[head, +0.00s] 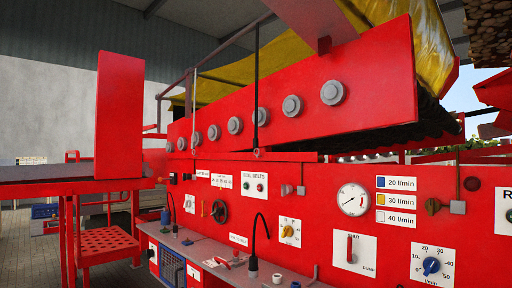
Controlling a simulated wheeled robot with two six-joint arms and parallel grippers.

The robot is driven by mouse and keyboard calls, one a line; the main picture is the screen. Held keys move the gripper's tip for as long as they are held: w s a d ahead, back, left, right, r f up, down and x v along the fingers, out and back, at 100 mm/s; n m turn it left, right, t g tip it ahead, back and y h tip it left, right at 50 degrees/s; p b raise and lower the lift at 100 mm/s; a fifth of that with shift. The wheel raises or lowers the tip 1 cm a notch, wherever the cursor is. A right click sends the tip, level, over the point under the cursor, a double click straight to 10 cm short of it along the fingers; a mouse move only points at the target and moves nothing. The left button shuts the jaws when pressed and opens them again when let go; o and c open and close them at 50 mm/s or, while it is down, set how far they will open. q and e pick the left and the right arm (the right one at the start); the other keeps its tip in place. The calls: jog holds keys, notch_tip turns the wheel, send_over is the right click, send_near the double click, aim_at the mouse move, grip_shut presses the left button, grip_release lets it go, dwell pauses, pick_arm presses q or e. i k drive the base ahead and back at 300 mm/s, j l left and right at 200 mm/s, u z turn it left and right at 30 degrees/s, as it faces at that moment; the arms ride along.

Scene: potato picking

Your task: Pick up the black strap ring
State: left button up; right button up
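A thin black strap (257,88) hangs down in front of the red beam, right of the picture's middle. A small ring (257,153) shows at its lower end, close to the red ledge. I cannot tell for certain which of these is the black strap ring. Neither of my grippers is in view.
The red machine panel carries a pressure gauge (353,199), a black handwheel (220,211) and a blue knob (431,266). Small items, including a red-handled tool (236,261), lie on the grey shelf (205,250). A red upright plate (119,105) stands at the left.

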aim_at(255, 141)
jog(key=z, duration=0.3)
jog(key=i+j+z, duration=0.3)
jog(key=z, duration=0.15)
jog(key=i+j+z, duration=0.25)
jog(key=j+z, duration=0.2)
